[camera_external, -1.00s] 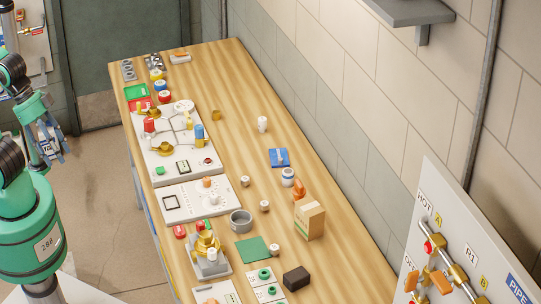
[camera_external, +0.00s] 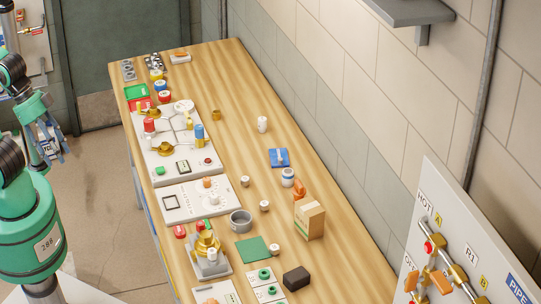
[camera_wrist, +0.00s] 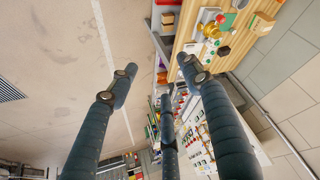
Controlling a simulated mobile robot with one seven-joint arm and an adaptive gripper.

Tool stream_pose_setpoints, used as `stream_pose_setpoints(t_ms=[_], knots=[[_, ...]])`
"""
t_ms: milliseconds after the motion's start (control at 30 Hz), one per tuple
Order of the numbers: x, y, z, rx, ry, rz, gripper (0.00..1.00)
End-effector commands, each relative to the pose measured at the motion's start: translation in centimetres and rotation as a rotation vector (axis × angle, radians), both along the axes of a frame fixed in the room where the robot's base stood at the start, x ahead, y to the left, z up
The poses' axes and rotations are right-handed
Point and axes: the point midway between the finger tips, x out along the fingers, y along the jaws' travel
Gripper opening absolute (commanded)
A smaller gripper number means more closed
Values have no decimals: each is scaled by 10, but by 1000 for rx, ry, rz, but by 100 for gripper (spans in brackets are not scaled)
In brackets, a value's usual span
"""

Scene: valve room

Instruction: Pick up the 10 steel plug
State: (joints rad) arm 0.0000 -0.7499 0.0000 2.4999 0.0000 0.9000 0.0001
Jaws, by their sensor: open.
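Several small pale plugs stand on the wooden bench in the external view: one right of the white panel (camera_external: 245,181), one near the grey cup (camera_external: 264,205), one beside the green square (camera_external: 273,249), and a taller white one (camera_external: 262,124) farther back. I cannot read a 10 on any, so I cannot tell which is the 10 steel plug. My gripper (camera_external: 52,150) hangs left of the bench, apart from everything on it. In the wrist view its dark fingers (camera_wrist: 156,75) are spread open and empty, with the floor and bench beyond.
The wooden bench (camera_external: 330,248) carries a grey cup (camera_external: 240,221), a brass valve block (camera_external: 207,253), a cardboard box (camera_external: 309,218), a dark block (camera_external: 296,279) and a blue pad (camera_external: 279,157). A pipe panel (camera_external: 440,230) stands at right. The bench's back right is clear.

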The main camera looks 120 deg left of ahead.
Motion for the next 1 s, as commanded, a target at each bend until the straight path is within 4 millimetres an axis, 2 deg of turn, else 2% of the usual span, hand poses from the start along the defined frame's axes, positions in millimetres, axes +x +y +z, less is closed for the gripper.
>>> stream_pose_setpoints(t_ms=[167,367,700,1000], knots=[[5,2,4,3,4,1,49],[27,9,17,12,24,3,49],[96,36,45,39,83,4,49],[163,70,55,57,137,2,49]])
